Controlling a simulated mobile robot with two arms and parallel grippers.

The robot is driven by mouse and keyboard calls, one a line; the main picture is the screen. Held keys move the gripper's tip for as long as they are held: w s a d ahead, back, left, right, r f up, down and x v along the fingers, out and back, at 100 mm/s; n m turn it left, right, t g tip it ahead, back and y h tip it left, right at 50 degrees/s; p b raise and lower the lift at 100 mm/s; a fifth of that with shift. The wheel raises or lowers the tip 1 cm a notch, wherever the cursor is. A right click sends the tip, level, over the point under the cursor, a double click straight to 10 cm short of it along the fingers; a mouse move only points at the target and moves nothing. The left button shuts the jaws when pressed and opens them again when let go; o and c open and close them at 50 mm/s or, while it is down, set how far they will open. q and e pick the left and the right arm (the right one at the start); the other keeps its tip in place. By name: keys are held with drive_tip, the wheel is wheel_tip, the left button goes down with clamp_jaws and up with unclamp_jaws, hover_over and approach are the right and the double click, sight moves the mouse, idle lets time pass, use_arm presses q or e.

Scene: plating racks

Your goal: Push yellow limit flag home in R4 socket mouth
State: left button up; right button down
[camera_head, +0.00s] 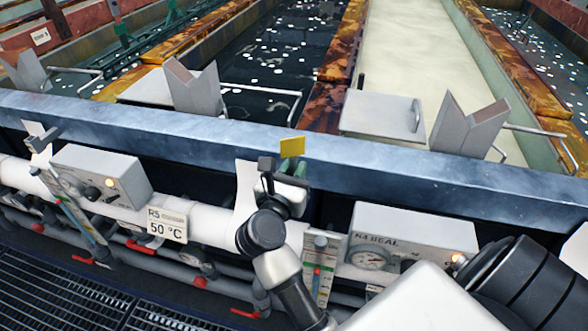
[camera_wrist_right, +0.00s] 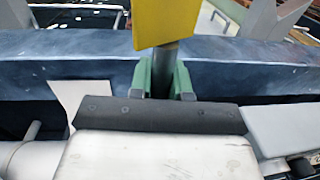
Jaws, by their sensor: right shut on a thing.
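The yellow limit flag (camera_head: 292,146) stands above my right gripper (camera_head: 285,180), in front of the blue-grey rail. My right gripper is shut on the flag's dark stem. In the right wrist view the flag (camera_wrist_right: 163,22) is at the top, cut off by the frame. Its stem (camera_wrist_right: 166,62) runs down between the green fingers (camera_wrist_right: 165,80) and looks upright. The stem's lower end is hidden behind my gripper. I cannot make out the R4 socket mouth or whether the stem is in it. My left gripper is not in view.
A white bracket plate (camera_head: 246,187) stands beside my gripper. The blue-grey rail (camera_head: 400,165) runs across behind. An R4-labelled gauge box (camera_head: 430,232) is to the right, an R5 sign (camera_head: 167,226) to the left. Pipes with red valves lie below. Liquid tanks (camera_head: 275,55) lie beyond.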

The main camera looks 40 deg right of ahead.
drive_tip(key=shift+a+f+b, duration=0.2)
drive_tip(key=shift+f+b, duration=1)
drive_tip(key=shift+f, duration=0.3)
drive_tip(key=c, duration=1)
unclamp_jaws()
drive_tip(key=shift+f, duration=0.1)
